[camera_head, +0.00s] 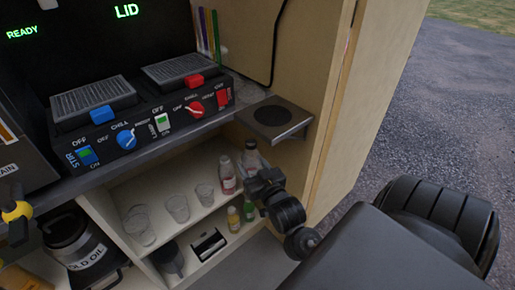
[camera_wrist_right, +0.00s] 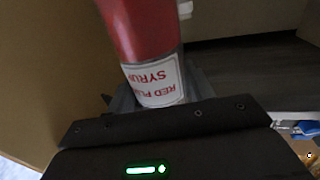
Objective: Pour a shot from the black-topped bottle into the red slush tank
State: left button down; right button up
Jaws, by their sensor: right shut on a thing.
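My right gripper (camera_head: 264,182) is shut on a bottle of red syrup (camera_head: 251,157) with a dark top. In the right wrist view the red bottle (camera_wrist_right: 142,35) sits between the jaws, its white label (camera_wrist_right: 153,83) reading upside down; its top is out of that view. I cannot tell whether it still touches the shelf. The slush machine (camera_head: 150,118) stands on the counter, up and to the left of the gripper. Its right tank has a grey grilled lid (camera_head: 180,66) with a red handle, shut; the left lid (camera_head: 93,95) has a blue handle. My left gripper is out of view.
A second bottle (camera_head: 227,176) with a pale top stands just left of the held one. Several clear cups (camera_head: 177,207) share that shelf. Small bottles (camera_head: 234,219) stand below. A black bracket shelf (camera_head: 274,118) juts out above my gripper, beside the wooden wall (camera_head: 325,75).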

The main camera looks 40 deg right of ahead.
jog(key=a+r+n+y, duration=0.1)
jog(key=a+r+y, duration=0.1)
jog(key=a, duration=0.5)
jog(key=w+a+r+n+y, duration=0.1)
jog(key=a+r+n+y, duration=0.1)
jog(key=a+r, duration=0.3)
jog(key=shift+a+r+t, duration=0.25)
jog(key=shift+a+t, duration=0.15)
jog(key=shift+a, duration=0.65)
jog(key=shift+a, duration=0.1)
